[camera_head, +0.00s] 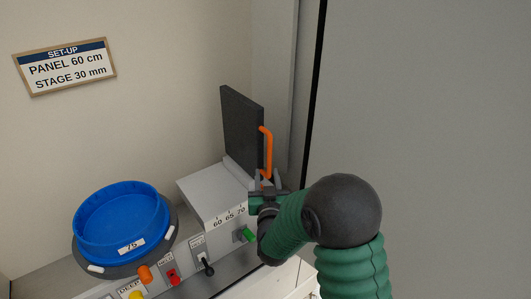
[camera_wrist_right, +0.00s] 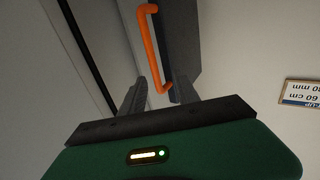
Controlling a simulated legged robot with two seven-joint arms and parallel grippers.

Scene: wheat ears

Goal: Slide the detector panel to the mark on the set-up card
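The dark detector panel (camera_head: 240,125) stands upright on the light grey housing, at the right end of its scale near 70. An orange handle (camera_head: 268,145) runs up its right edge; it also shows in the right wrist view (camera_wrist_right: 148,40). The set-up card (camera_head: 65,66) on the wall reads PANEL 60 cm, STAGE 30 mm; part of it shows upside down in the wrist view (camera_wrist_right: 300,94). My right gripper (camera_head: 265,178) is at the handle's lower end. Its fingers are spread on either side of that end in the wrist view; contact cannot be told. My left gripper is out of view.
The scale (camera_head: 229,216) shows 60, 65 and 70 from left to right. A blue round tray (camera_head: 122,215) labelled 75 sits left of the housing. A grey wall stands right.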

